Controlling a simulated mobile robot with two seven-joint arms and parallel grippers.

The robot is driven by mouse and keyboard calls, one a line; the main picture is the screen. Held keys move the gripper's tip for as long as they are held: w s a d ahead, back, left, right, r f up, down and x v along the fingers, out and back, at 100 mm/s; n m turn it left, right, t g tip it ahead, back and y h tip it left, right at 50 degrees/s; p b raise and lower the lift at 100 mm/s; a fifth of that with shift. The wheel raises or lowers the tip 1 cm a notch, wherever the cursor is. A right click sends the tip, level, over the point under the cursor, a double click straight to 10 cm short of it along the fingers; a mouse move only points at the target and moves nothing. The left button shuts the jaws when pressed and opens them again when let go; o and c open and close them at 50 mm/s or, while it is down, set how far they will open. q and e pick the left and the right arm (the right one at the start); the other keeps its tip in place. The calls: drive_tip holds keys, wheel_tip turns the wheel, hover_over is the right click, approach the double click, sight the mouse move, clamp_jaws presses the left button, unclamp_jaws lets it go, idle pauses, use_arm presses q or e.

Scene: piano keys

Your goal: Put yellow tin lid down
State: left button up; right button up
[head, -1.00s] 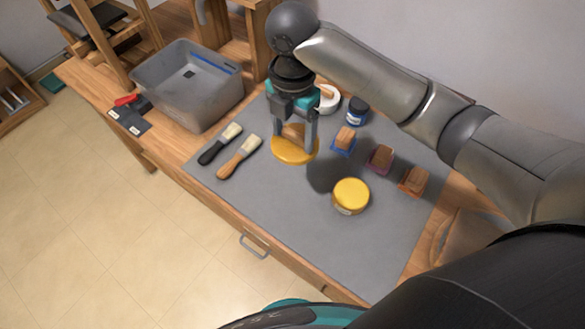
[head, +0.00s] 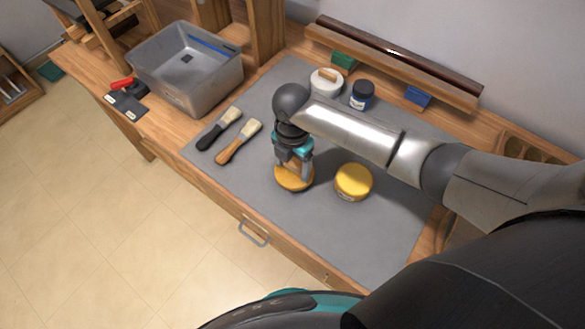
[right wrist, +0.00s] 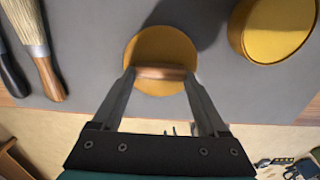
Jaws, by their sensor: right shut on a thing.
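The yellow tin lid (head: 293,181) is a flat round disc with a wooden handle (right wrist: 161,73) across its top. My right gripper (head: 293,168) is shut on this handle, with one finger on either side in the right wrist view (right wrist: 162,76). The lid is low over the grey mat; I cannot tell whether it touches. The round yellow tin (head: 353,181) stands on the mat just right of the lid, apart from it. It also shows at the upper right of the right wrist view (right wrist: 280,25). My left gripper is not in view.
Two brushes, black-handled (head: 219,130) and wooden-handled (head: 239,142), lie left of the gripper. A grey bin (head: 187,85) stands at the back left. A white pot (head: 326,83) and a dark blue jar (head: 362,95) stand behind. The mat's front part (head: 330,235) is clear.

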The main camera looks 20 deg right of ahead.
sight(292, 167)
drive_tip(key=shift+f, duration=0.85)
drive_tip(key=shift+f, duration=0.15)
drive_tip(key=o, duration=1.2)
drive_tip(key=shift+o, duration=0.2)
wheel_tip(292, 167, up, 12)
drive_tip(key=p, duration=0.2)
